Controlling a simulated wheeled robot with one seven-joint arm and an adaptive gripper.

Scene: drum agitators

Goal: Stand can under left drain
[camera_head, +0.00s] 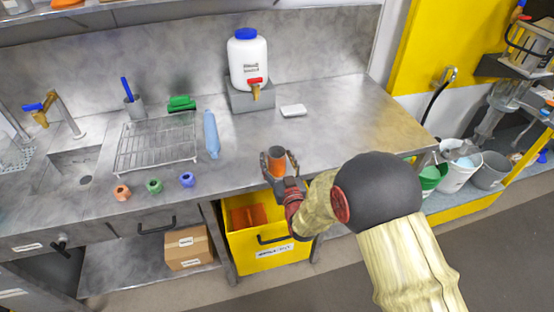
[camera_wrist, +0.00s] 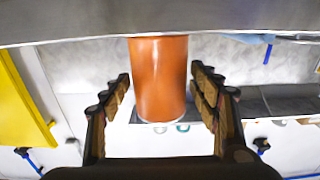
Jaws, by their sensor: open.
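An orange can (camera_head: 277,164) with a grey upper part stands near the front edge of the steel counter (camera_head: 340,120). My gripper (camera_head: 276,168) is open at the can, with a finger on each side. In the wrist view the orange can (camera_wrist: 160,78) lies between my two open fingers (camera_wrist: 162,95), with a visible gap on each side. On the counter, a white jug (camera_head: 247,58) with a blue cap has a red-handled brass tap (camera_head: 255,88) at its front. At the far right, a machine with a steel pipe (camera_head: 492,115) is partly cut off. I cannot tell which outlet is the left drain.
A wire rack (camera_head: 155,145), a blue bottle (camera_head: 211,134) and coloured rings (camera_head: 154,186) are left of the can. A white block (camera_head: 293,110) lies behind it. A yellow bin (camera_head: 262,250) is below the counter. Several buckets (camera_head: 458,172) stand at right.

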